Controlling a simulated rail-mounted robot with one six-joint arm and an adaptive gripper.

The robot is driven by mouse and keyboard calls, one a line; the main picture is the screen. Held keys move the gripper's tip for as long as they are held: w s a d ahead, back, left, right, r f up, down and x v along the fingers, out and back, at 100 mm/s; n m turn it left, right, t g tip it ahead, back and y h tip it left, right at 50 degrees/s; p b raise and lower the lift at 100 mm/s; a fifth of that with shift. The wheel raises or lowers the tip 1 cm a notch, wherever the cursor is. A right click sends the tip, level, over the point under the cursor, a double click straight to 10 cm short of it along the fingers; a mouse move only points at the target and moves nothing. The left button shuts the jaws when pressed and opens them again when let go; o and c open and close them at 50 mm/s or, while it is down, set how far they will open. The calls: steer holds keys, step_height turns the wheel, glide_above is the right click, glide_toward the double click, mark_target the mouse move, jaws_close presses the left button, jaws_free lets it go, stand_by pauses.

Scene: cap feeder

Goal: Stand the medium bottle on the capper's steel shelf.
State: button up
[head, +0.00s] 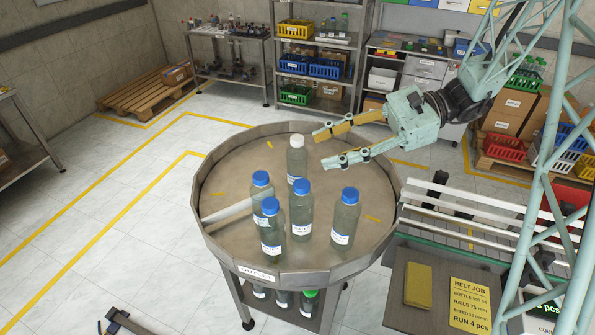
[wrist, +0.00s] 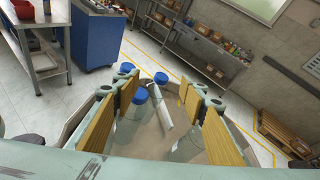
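My gripper (head: 320,148) is open and empty at the far right part of the round steel table (head: 225,245), its fingers pointing left. A clear bottle with a white cap (head: 297,158) stands upright just left of the fingertips. Several similar blue-capped bottles stand nearer the front, one at the centre (head: 301,217) and one at the right (head: 345,222). Which bottle is the medium one I cannot tell. In the wrist view, the open fingers (wrist: 160,100) frame blue caps beyond them; a bottle (wrist: 187,148) shows partly behind the right finger. I cannot identify the capper's steel shelf.
A pale guide bar (head: 235,208) lies across the table's left part. Metal rails (head: 480,220) and a panel with a yellow job card (head: 470,305) stand at the right. More bottles (head: 283,298) sit under the table. The floor at left (head: 120,200) is mostly clear.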

steer(key=w+d+f+m+t+y, duration=0.1)
steer(key=w+d+f+m+t, duration=0.1)
steer(key=w+f, duration=0.3)
steer(key=w+d+f+m+t+y, duration=0.2)
steer(key=w+d+f+m+t, duration=0.1)
steer(key=w, duration=0.5)
steer(key=shift+w+d+f+m+y, duration=0.15)
steer(key=shift+d+f+m+y, duration=0.15)
steer(key=shift+d+f+m, duration=0.45)
steer(key=shift+a+f, duration=0.2)
steer(key=shift+a, duration=0.05)
steer(key=p, duration=0.1)
glide_toward(297, 138)
steer(key=shift+w+a+f, duration=0.2)
steer(key=shift+a, duration=0.6)
steer(key=shift+w+a+f, duration=0.15)
steer(key=shift+a+f, duration=0.1)
steer(key=shift+a, duration=0.55)
steer(key=shift+w+a+f, duration=0.2)
steer(key=shift+a, duration=0.55)
steer(key=shift+a, duration=0.1)
steer(key=shift+w+a+p, duration=0.2)
steer(key=shift+a, duration=1.05)
steer(key=shift+w+a+p, duration=0.15)
steer(key=shift+w+a, duration=0.1)
steer(key=shift+a, duration=1)
steer(key=shift+c, duration=0.7)
jaws_close()
